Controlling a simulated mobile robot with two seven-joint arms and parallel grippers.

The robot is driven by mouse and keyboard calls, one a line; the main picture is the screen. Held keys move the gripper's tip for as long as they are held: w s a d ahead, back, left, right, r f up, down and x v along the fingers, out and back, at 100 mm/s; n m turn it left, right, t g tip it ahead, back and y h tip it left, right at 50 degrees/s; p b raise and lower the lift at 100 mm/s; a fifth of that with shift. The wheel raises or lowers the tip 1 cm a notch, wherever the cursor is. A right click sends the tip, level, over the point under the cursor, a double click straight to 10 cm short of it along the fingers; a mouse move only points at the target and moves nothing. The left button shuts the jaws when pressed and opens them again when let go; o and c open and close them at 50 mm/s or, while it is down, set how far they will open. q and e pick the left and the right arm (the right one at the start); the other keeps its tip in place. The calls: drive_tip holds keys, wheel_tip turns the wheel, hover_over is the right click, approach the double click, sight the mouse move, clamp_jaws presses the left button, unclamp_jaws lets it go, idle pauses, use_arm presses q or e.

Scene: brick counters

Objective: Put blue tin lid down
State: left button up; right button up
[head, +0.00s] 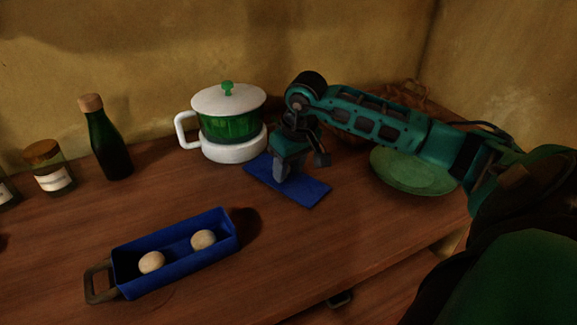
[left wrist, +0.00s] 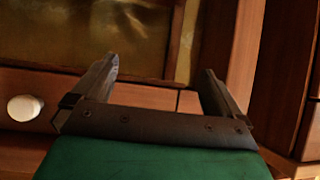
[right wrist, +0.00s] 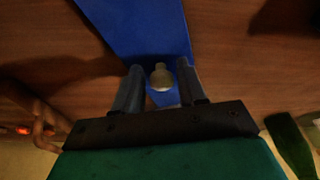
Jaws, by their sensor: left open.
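The flat blue tin lid (head: 311,193) lies on the wooden counter, right of the white and green pot. Its pale knob (right wrist: 160,77) shows in the right wrist view, where the lid (right wrist: 135,30) runs away from the fingers. My right gripper (head: 288,172) is over the lid, fingers pointing down. Its fingers (right wrist: 160,82) are part-way open on both sides of the knob, with small gaps. The blue tin (head: 180,258) stands uncovered at the front left, holding two round pale items (head: 203,239). My left gripper (left wrist: 160,85) is open and empty, facing drawer fronts.
The lidded pot (head: 232,125) stands close behind the lid. A green plate (head: 410,172) lies to the right, under my right arm. A dark bottle (head: 107,145) and a corked jar (head: 47,170) stand at the left. The counter between tin and lid is clear.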

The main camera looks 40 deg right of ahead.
drive_tip(key=shift+o, duration=1.1)
drive_tip(key=shift+r, duration=0.2)
drive_tip(key=p+v, duration=0.1)
drive_tip(key=v, duration=1.1)
